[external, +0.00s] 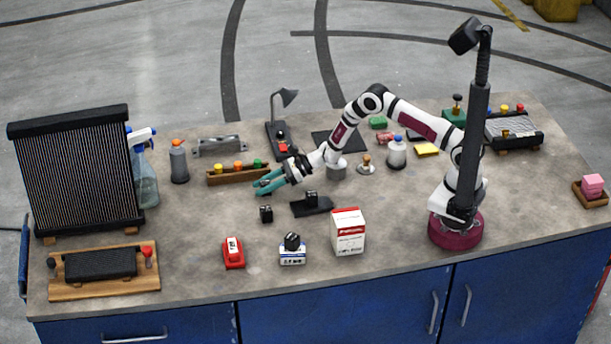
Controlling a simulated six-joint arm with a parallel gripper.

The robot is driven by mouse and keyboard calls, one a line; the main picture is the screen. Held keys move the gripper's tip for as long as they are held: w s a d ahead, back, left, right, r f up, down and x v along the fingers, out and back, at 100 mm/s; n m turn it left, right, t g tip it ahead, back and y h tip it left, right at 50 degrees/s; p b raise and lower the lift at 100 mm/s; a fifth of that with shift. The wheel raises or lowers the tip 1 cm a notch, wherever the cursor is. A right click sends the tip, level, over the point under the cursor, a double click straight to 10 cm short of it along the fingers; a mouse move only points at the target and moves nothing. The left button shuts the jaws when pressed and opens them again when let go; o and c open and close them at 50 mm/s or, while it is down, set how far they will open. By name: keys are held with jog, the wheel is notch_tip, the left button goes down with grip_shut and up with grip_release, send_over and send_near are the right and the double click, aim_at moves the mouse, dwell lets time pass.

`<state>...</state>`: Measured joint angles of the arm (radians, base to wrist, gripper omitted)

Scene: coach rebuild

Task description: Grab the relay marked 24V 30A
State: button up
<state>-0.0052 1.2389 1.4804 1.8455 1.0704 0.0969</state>
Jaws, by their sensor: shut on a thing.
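My gripper (290,172) is left of centre over the bench, its black jaws shut on a teal two-pronged tool (267,183) that looks like pliers. The tool's far end is hidden in the jaws, and I cannot tell whether it touches the bench. Several small black blocks could be relays. One block (266,214) stands alone on the bench below the gripper. Another block (292,241) sits on a white and blue box (292,256). A third block (312,197) is on a dark flat pad (322,206). Their markings are too small to read.
A red and white carton (348,232) and a red item (233,253) stand near the front. A large radiator core (75,174) and spray bottle (145,175) stand left.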

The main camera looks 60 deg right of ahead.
grip_shut()
